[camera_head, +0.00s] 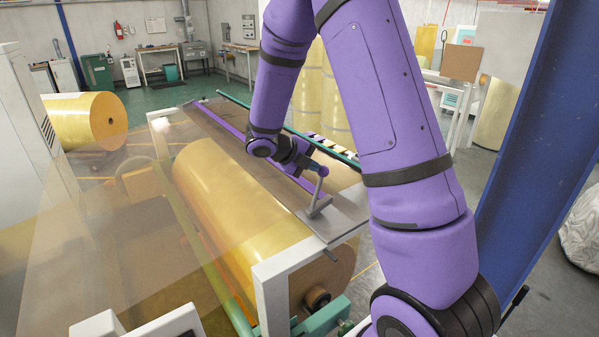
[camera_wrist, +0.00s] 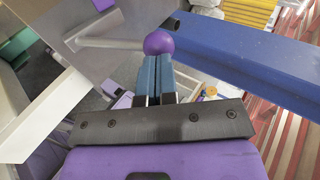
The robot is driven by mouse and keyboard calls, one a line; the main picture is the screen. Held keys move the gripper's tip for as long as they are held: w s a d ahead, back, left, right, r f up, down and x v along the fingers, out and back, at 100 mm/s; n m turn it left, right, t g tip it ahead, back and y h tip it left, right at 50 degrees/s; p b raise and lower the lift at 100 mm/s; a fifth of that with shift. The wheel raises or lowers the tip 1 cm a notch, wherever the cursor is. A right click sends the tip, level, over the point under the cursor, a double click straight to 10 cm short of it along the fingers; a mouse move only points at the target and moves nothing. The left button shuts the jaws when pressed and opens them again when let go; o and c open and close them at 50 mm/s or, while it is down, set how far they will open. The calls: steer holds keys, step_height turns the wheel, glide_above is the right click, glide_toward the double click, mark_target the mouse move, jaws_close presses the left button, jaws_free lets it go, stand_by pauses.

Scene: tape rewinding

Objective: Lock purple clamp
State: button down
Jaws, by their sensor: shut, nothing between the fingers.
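The purple clamp has a long purple bar (camera_head: 224,117) lying along the grey table plate. A grey lever with a round purple knob (camera_head: 322,171) stands up near the plate's right end. In the wrist view the purple knob (camera_wrist: 158,42) is at top centre, with the grey lever (camera_wrist: 108,43) running left from it. My gripper (camera_wrist: 156,62) is shut and empty, its two blue-grey fingers side by side. Their tips are right at the knob in that view; I cannot tell whether they touch it. In the head view my gripper (camera_head: 308,164) is beside the knob, at its left.
A big yellow tape roll (camera_head: 235,215) lies in front of the plate, beside the clear sheet at left. A green bar (camera_head: 235,100) runs along the plate's far side. A blue beam (camera_head: 520,130) stands at right and also crosses the wrist view (camera_wrist: 245,60).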

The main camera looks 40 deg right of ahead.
steer(key=d, duration=0.1)
steer(key=d+y, duration=0.1)
steer(key=d, duration=0.1)
steer(key=shift+d+f, duration=0.15)
steer(key=shift+f, duration=0.1)
steer(key=shift+d+f, duration=0.3)
steer(key=shift+d, duration=0.55)
steer(key=shift+s+d, duration=0.1)
steer(key=shift+d, duration=0.2)
steer(key=shift+s+d+f, duration=0.1)
steer(key=shift+d, duration=0.05)
steer(key=shift+a+r, duration=0.25)
steer(key=shift+r, duration=0.15)
steer(key=d+r+v, duration=0.1)
steer(key=v, duration=1.2)
steer(key=shift+w+d+r, duration=0.2)
steer(key=shift+w+r, duration=0.1)
steer(key=shift+r, duration=0.3)
